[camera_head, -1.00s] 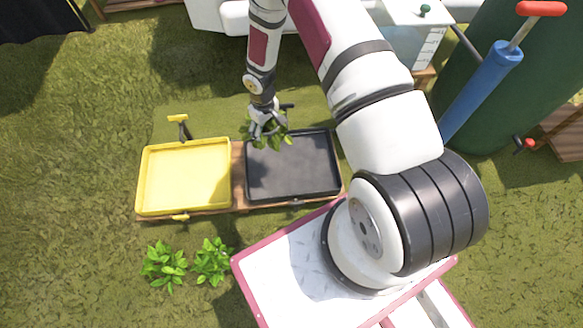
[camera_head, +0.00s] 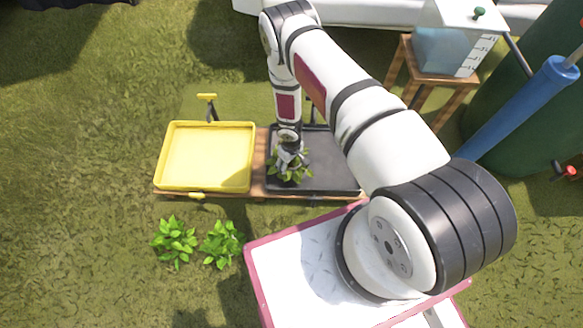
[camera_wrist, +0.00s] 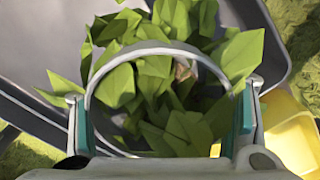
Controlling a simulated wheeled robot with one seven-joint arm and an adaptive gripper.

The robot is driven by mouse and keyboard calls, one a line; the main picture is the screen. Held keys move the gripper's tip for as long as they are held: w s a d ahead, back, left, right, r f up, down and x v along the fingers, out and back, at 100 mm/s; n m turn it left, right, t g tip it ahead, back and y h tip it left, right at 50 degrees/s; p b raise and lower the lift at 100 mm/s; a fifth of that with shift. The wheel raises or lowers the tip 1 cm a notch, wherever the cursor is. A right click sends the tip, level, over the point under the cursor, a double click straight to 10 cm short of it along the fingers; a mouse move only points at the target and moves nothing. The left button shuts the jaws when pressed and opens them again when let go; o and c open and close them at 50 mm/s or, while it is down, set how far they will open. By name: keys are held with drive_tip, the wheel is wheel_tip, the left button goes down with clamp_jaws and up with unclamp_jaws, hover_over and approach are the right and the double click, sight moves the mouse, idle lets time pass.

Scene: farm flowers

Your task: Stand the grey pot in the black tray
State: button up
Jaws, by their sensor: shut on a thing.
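The black tray (camera_head: 335,165) lies on a wooden board, right of the yellow tray. My gripper (camera_head: 291,160) is over the left part of the black tray, shut on a pot with a leafy green plant (camera_head: 288,170). In the wrist view, my gripper (camera_wrist: 162,110) has its fingers on either side of the plant, and the leaves (camera_wrist: 180,80) fill the space between them. A grey rim (camera_wrist: 150,52) curves around the leaves. The black tray's wall (camera_wrist: 268,45) shows beside it. The pot's base is hidden, so I cannot tell whether it touches the tray floor.
The yellow tray (camera_head: 207,157) is empty, to the left. Two leafy plants (camera_head: 175,240) and (camera_head: 221,243) are on the grass in front of it. A wooden stand (camera_head: 440,85) with a clear tank is at the back right. The black tray's right part looks clear.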

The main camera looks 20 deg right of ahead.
wheel_tip(320, 180, down, 3)
drive_tip(key=shift+f+b, duration=0.1)
drive_tip(key=shift+b, duration=0.5)
drive_tip(key=o, duration=1.5)
